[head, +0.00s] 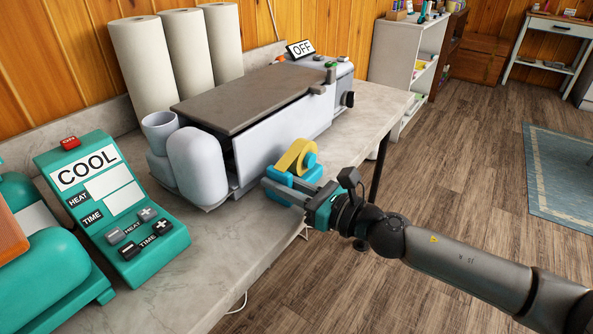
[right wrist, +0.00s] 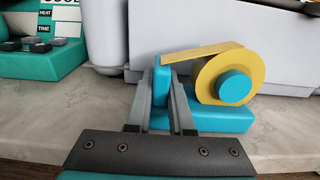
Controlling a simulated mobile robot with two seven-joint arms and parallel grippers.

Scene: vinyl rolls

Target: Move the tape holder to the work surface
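The tape holder (head: 297,163) is blue with a roll of yellow tape. It is upright at the front of the marble-look counter (head: 262,237), close to the white machine. In the right wrist view, the tape holder (right wrist: 225,118) has its blue upright end between the two fingers of my right gripper (right wrist: 161,88). The fingers meet both sides of that end. In the head view, my right gripper (head: 290,190) reaches it from the right and hides part of its base. I cannot tell whether the base touches the counter. My left gripper is out of view.
The white machine (head: 283,134) with a brown flat top (head: 250,98) stands behind the holder. A teal control box (head: 115,205) reading COOL is at left. White rolls (head: 187,60) stand at the back. The counter's front strip is clear.

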